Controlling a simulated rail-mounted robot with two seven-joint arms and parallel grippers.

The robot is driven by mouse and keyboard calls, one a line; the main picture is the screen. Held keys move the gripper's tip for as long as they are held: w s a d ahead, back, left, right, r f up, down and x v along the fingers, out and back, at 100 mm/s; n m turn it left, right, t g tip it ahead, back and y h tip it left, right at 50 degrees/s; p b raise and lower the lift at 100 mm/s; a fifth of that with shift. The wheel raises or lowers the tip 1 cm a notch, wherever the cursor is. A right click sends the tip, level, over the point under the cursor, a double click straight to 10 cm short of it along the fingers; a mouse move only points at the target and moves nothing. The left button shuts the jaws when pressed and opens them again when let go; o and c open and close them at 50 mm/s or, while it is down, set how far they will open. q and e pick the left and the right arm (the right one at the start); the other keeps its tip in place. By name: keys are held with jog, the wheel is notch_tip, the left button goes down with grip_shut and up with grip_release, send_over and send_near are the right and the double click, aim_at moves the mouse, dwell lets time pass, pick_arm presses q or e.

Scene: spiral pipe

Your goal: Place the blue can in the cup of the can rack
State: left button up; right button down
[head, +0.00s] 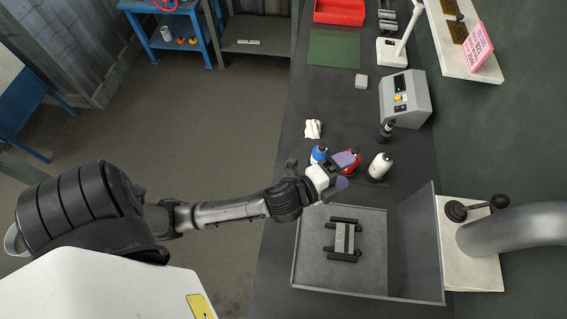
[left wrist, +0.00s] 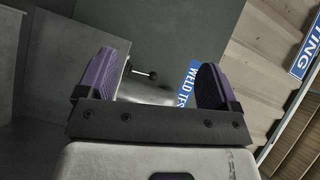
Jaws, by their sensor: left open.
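A white can (head: 379,166) with a dark top stands to the right. I cannot make out a can rack or its cup for certain. My right gripper is not in view.
A grey tray (head: 292,262) with a tall right wall holds a black and grey fixture (head: 344,240). A crumpled white item (head: 312,129) lies beyond the cans. A grey control box (head: 407,98) stands at the back right. A large pipe (head: 515,229) is at the right.

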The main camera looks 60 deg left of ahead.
pick_arm(q)
jog(key=s+a+f+n+g, duration=0.1)
jog(key=s+f+n+g, duration=0.3)
jog(key=s, duration=0.3)
jog(key=s+a+f+n+g, duration=0.1)
jog(key=s+f+n+g, duration=0.3)
jog(key=s, duration=0.4)
jog(key=s+a+f+n+g+y, duration=0.1)
jog(key=s+f+n+g, duration=0.4)
jog(key=s+n, duration=0.1)
jog(key=shift+s+a, duration=0.25)
jog(key=shift+s, duration=0.45)
jog(key=shift+r, duration=0.1)
notch_tip(320, 180, up, 17)
jog(key=p, duration=1.7)
